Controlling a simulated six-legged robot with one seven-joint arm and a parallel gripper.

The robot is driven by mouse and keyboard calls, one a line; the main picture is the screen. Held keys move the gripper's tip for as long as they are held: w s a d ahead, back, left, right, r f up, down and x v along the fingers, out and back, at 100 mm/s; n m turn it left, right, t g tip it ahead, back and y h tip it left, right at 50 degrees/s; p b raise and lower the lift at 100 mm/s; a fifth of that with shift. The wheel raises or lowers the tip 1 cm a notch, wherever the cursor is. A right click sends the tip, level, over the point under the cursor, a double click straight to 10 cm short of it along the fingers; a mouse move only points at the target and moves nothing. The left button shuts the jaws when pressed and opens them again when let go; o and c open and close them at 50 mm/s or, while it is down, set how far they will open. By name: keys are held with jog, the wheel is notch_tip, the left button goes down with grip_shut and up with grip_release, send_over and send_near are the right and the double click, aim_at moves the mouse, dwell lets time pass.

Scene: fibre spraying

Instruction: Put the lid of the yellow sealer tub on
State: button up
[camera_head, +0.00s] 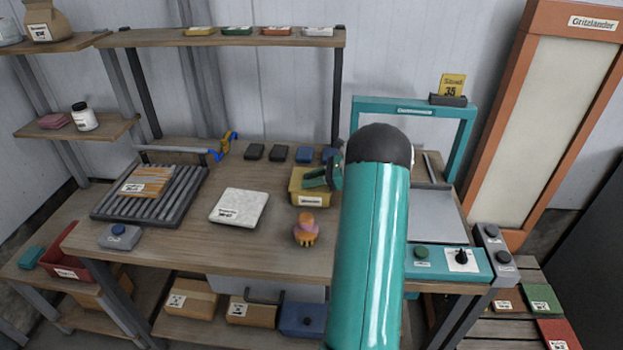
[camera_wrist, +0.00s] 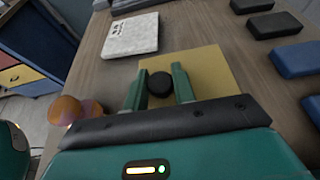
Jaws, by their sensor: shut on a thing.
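The yellow sealer tub (camera_head: 309,201) stands on the wooden bench, its white label facing front. My gripper (camera_head: 317,180) is directly over it, coming in from the right. In the wrist view, a flat square yellow lid (camera_wrist: 205,68) has a round black knob (camera_wrist: 160,84) on it. The green fingers of my gripper (camera_wrist: 159,92) are on either side of the knob and shut on it. The lid looks level over the tub. I cannot tell whether it rests on the rim or is slightly above it. My gripper hides part of the lid.
A white scale-like slab (camera_head: 240,207) lies left of the tub. An orange and pink knobbed object (camera_head: 306,231) stands close in front. Several dark and blue blocks (camera_head: 279,154) sit behind. A teal-framed machine (camera_head: 435,220) stands to the right, behind my arm.

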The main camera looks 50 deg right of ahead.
dwell(0.4)
jog(key=o, duration=1.1)
jog(key=shift+c, duration=0.2)
jog(key=v, duration=1.3)
jog(key=shift+s+d, duration=0.25)
jog(key=shift+s, duration=0.1)
